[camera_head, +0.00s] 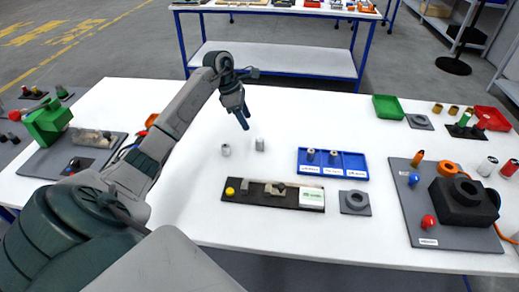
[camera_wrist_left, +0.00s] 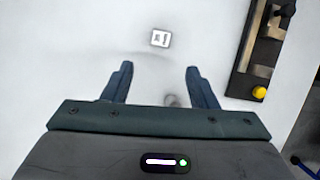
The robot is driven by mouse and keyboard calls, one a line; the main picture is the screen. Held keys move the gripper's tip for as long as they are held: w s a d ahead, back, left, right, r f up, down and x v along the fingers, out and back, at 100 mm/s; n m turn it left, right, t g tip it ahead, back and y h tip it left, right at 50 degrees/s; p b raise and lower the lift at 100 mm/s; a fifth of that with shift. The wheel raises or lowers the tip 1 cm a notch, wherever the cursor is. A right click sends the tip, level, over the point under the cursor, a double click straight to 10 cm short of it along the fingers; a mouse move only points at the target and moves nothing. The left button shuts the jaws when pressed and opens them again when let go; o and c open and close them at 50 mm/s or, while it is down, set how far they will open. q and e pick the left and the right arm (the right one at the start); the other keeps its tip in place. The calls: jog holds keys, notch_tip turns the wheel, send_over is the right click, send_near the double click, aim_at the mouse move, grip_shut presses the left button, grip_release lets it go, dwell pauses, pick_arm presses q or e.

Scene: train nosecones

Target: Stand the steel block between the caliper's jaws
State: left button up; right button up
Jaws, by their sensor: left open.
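The steel block (camera_head: 260,144) stands upright on the white table; in the left wrist view its square marked top (camera_wrist_left: 160,38) lies beyond the fingertips. The caliper (camera_head: 275,189) lies on a dark board nearer me, with a yellow knob at its left end and a white-green label at its right. Its board (camera_wrist_left: 252,62) also shows at the right of the left wrist view. Nothing is seen between its jaws, though they are small. My left gripper (camera_head: 244,120) is open and empty, pointing down above the table behind the block; it also shows in the left wrist view (camera_wrist_left: 159,68).
A short grey cylinder (camera_head: 226,150) stands left of the block. A blue tray (camera_head: 333,170) with two small pieces is to the right.

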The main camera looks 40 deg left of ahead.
aim_at(260, 139)
pick_arm(q)
jog(key=shift+m, duration=0.7)
jog(key=p+x, duration=0.1)
jog(key=x, duration=0.4)
jog(key=shift+d+f+p, duration=0.15)
jog(key=shift+p, duration=0.25)
jog(key=shift+w+d+f, duration=0.15)
jog(key=shift+d, duration=0.05)
jog(key=p+x, duration=0.2)
jog(key=x, duration=0.1)
jog(key=p+x, duration=0.1)
jog(key=shift+w+d, duration=0.3)
jog(key=shift+f, duration=0.3)
grip_shut()
jog(key=shift+r, duration=0.15)
